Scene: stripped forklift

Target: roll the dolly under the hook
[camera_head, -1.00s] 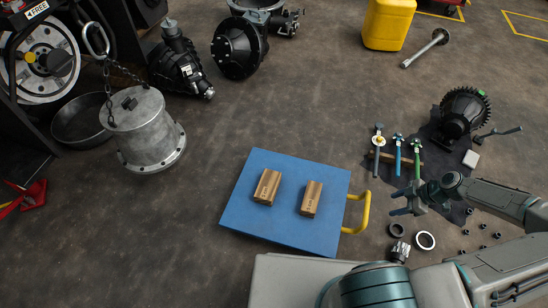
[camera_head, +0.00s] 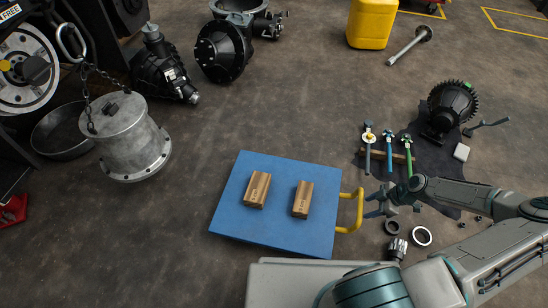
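The dolly is a blue flat platform (camera_head: 275,223) on the floor at the middle, with a yellow handle (camera_head: 358,211) on its right side. Two brown wooden blocks lie on it, a left block (camera_head: 257,189) and a right block (camera_head: 302,199). My gripper (camera_head: 369,204) is open and empty just right of the handle, fingers pointing left at it. I cannot tell whether they touch it. The hook (camera_head: 69,42) is a metal ring-like piece at upper left, with chains running down to a grey flanged metal cylinder (camera_head: 125,138). The dolly is right of and nearer than the cylinder.
A round dark pan (camera_head: 62,138) sits left of the cylinder. Black machine parts (camera_head: 222,48) stand at the back. Tools (camera_head: 388,150), a gear unit (camera_head: 452,108) and rings (camera_head: 421,236) lie at right. Floor between cylinder and dolly is clear.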

